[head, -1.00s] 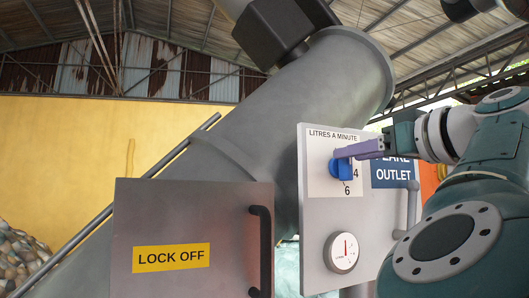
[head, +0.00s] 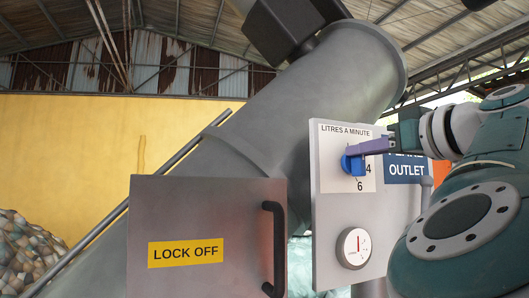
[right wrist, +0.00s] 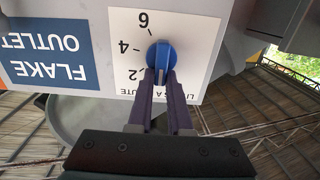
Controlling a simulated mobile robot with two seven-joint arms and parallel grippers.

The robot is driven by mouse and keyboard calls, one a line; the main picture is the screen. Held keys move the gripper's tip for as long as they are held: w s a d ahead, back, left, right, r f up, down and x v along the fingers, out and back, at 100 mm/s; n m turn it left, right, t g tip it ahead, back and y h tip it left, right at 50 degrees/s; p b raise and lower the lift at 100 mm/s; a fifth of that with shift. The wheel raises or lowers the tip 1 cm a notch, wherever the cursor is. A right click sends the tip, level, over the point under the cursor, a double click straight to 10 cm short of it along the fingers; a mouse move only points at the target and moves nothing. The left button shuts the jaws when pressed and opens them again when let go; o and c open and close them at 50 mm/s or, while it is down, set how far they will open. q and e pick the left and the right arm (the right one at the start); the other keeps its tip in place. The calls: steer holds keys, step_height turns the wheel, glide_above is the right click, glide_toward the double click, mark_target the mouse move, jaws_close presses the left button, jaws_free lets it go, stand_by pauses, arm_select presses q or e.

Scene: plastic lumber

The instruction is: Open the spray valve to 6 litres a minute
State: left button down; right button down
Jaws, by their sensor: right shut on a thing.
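The blue valve knob (head: 355,166) sits on a white scale card headed "LITRES A MINUTE", on a grey panel (head: 329,235). The 4 and 6 show in the head view; the right wrist view shows the card upside down with 2, 4 and 6 beside the knob (right wrist: 163,54). My right gripper (head: 350,152) has its purple fingers shut on the knob's grip; its fingertips (right wrist: 161,82) straddle it in the wrist view. The mark the knob points to is hard to tell. A round gauge (head: 353,247) below has its red needle about upright. My left gripper is out of view.
A grey door marked "LOCK OFF" (head: 185,252) with a black handle (head: 279,250) stands left of the panel. A blue "FLAKE OUTLET" sign (right wrist: 47,52) is beside the card. A large grey tube (head: 260,135) slants behind.

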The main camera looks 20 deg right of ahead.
stand_by(0.3)
steer(key=shift+d+f+m+p, duration=0.15)
steer(key=shift+f+m+p, duration=0.5)
steer(key=shift+m, duration=4.3)
steer(key=shift+d+f+m+p, duration=0.2)
steer(key=shift+f+m+p, duration=0.5)
steer(key=shift+m, duration=4.3)
steer(key=shift+d+f+m+p, duration=0.25)
steer(key=shift+m+p, duration=0.7)
steer(key=shift+m, duration=4)
steer(key=shift+a+f, duration=0.1)
steer(key=shift+f, duration=0.1)
